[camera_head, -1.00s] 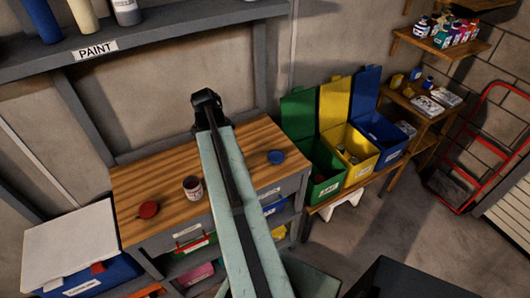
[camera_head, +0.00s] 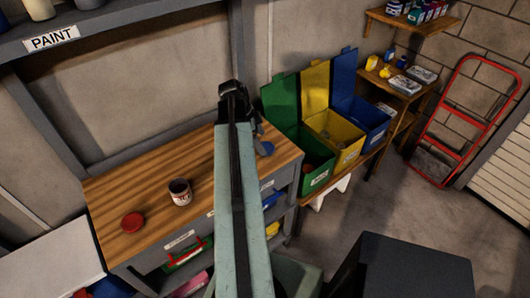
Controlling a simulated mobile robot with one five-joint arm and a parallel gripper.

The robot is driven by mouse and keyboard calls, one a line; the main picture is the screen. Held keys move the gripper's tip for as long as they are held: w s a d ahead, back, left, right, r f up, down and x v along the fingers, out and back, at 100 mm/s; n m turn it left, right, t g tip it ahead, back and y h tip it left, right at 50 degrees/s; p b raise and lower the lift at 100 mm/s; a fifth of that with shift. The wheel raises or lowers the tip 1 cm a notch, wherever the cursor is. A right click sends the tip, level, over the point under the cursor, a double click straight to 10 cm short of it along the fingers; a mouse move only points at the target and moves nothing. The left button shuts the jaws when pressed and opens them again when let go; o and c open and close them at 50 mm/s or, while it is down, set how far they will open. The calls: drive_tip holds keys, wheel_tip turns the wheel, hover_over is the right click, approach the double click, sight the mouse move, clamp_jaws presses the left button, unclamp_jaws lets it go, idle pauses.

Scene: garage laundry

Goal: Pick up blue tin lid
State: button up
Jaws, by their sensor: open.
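The blue tin lid (camera_head: 266,149) lies on the right part of the wooden workbench top (camera_head: 150,190), just right of my arm, which partly covers it. My gripper (camera_head: 233,92) is at the far end of my pale green arm, seen from behind, above the bench's back edge and left of the lid. It is open and apart from the lid; its fingertips are hard to make out.
An open tin (camera_head: 180,192) and a red lid (camera_head: 133,222) stand left on the bench. Green (camera_head: 318,165), yellow (camera_head: 340,140) and blue (camera_head: 365,125) bins stand to the right. A paint shelf (camera_head: 110,30) hangs above the bench. Floor at right is clear near a red hand truck (camera_head: 440,152).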

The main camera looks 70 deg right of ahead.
sight(265, 147)
drive_tip(key=b+x, duration=0.2)
drive_tip(key=x, duration=0.2)
drive_tip(key=shift+a, duration=0.1)
drive_tip(key=shift+r, duration=0.15)
drive_tip(key=c, duration=1.4)
drive_tip(key=shift+r, duration=0.1)
